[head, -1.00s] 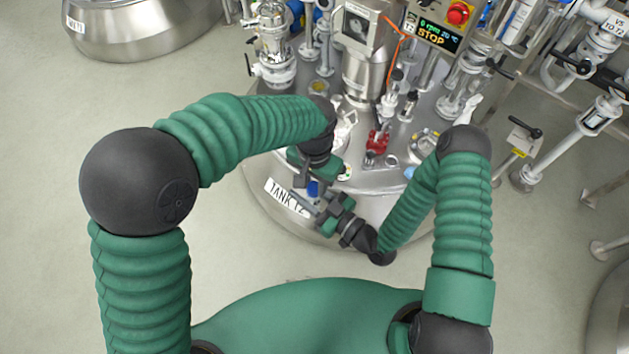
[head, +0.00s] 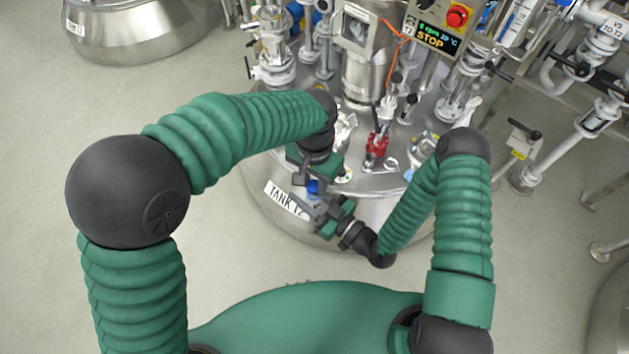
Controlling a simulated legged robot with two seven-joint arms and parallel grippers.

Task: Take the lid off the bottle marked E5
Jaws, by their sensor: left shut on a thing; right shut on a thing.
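A small blue part, seemingly the lid of the bottle (head: 313,187), shows between my two grippers at the front edge of the tank top. The bottle itself is mostly hidden by the grippers, and no E5 mark can be read. My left gripper (head: 309,182) reaches down from above and is shut at the blue lid. My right gripper (head: 311,208) comes in from the lower right, just below the left one, and is shut on what seems to be the bottle's body. Whether lid and bottle are still joined cannot be told.
The steel tank top (head: 375,183) carries a red clamp-like fitting (head: 377,146), an open-ended wrench (head: 391,164) and several pipes and valves. The TANK T2 label (head: 286,199) is on the tank's front. The floor at left is clear.

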